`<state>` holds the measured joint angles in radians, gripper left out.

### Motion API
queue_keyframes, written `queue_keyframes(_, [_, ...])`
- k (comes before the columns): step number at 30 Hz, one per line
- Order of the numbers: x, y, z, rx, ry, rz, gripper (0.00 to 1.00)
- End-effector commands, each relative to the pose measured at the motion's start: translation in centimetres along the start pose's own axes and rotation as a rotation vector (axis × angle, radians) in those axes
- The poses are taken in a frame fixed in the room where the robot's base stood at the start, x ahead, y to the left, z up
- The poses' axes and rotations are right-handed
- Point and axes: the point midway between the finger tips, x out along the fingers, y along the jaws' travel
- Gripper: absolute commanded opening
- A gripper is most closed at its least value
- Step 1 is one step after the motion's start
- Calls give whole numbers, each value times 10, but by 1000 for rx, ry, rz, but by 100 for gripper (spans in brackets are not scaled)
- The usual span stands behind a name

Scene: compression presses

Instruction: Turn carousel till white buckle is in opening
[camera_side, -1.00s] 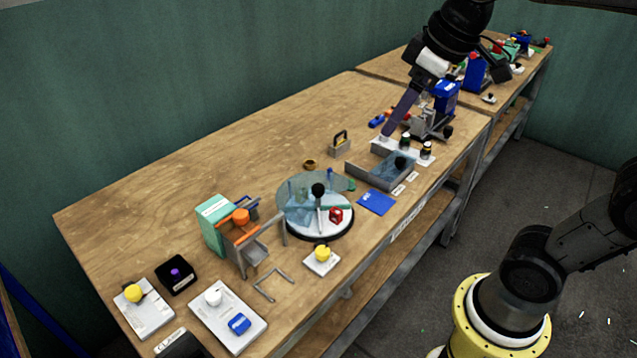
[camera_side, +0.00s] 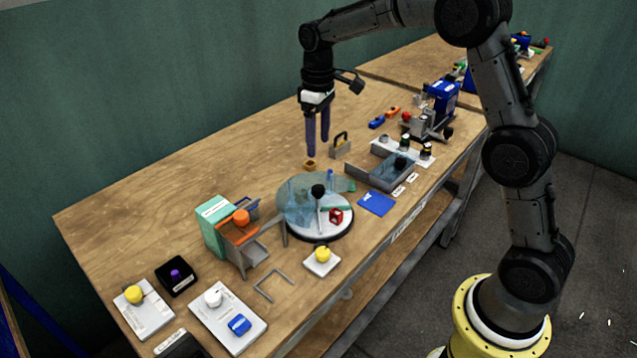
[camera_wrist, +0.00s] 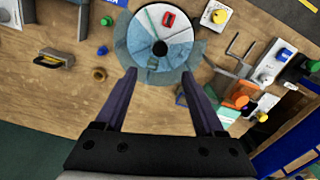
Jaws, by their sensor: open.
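The carousel (camera_side: 330,228) is a round white turntable with a dark rim, partly under a see-through blue cover (camera_side: 300,195). A black knob (camera_side: 318,190) stands at its middle. A red piece (camera_side: 336,215) lies in the uncovered front part. In the wrist view the carousel (camera_wrist: 143,20) is at the top, with the red piece (camera_wrist: 168,19) beyond the knob (camera_wrist: 160,47). I cannot make out a white buckle; what lies under the cover is unclear. My gripper (camera_side: 317,147) is open and empty, pointing down above the table behind the carousel, apart from it.
A green box (camera_side: 212,225) with an orange knob stands left of the carousel. A yellow-knobbed plate (camera_side: 322,260) is in front. A brass ring (camera_side: 309,165) and a padlock-like block (camera_side: 340,146) lie behind. A grey tray (camera_side: 390,170) is right. The table's back left is clear.

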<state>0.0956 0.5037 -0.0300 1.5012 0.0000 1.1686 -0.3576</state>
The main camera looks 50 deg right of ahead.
Motion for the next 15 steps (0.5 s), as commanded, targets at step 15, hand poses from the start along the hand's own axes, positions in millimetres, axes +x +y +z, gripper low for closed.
queue_keyframes(15, [94, 0, 1, 0, -2, -1, 71])
